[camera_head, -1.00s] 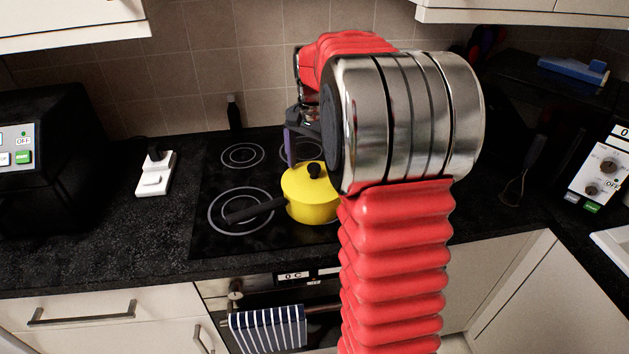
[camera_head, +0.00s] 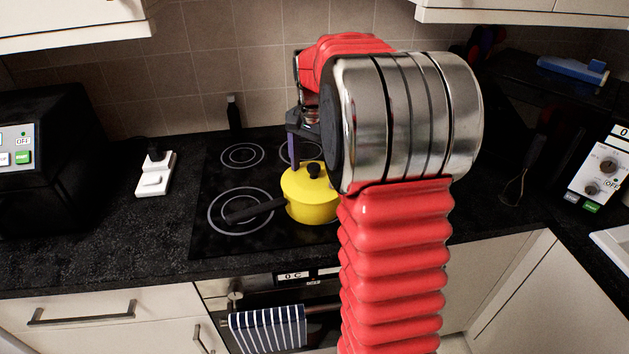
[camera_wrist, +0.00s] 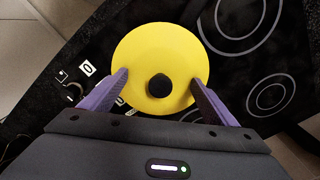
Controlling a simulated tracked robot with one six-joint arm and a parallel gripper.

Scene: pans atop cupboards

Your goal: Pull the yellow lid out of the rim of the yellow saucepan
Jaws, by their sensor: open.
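The yellow saucepan (camera_head: 311,208) stands on the black hob, its dark handle pointing left. The yellow lid (camera_head: 300,180) with a black knob sits on its top, partly hidden by my arm. In the wrist view the lid (camera_wrist: 160,48) is a round yellow disc with its black knob (camera_wrist: 159,86) near the lower middle. My gripper (camera_wrist: 160,80) is open, its purple fingers on either side of the knob and apart from it. In the head view one purple finger (camera_head: 292,150) shows just behind and above the lid; the other is hidden by my arm.
The hob (camera_head: 212,235) has bare rings to the left and behind the saucepan. A white socket block (camera_head: 155,174) lies left on the counter, and a dark bottle (camera_head: 234,112) stands at the back wall. A striped towel (camera_head: 268,329) hangs from the oven.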

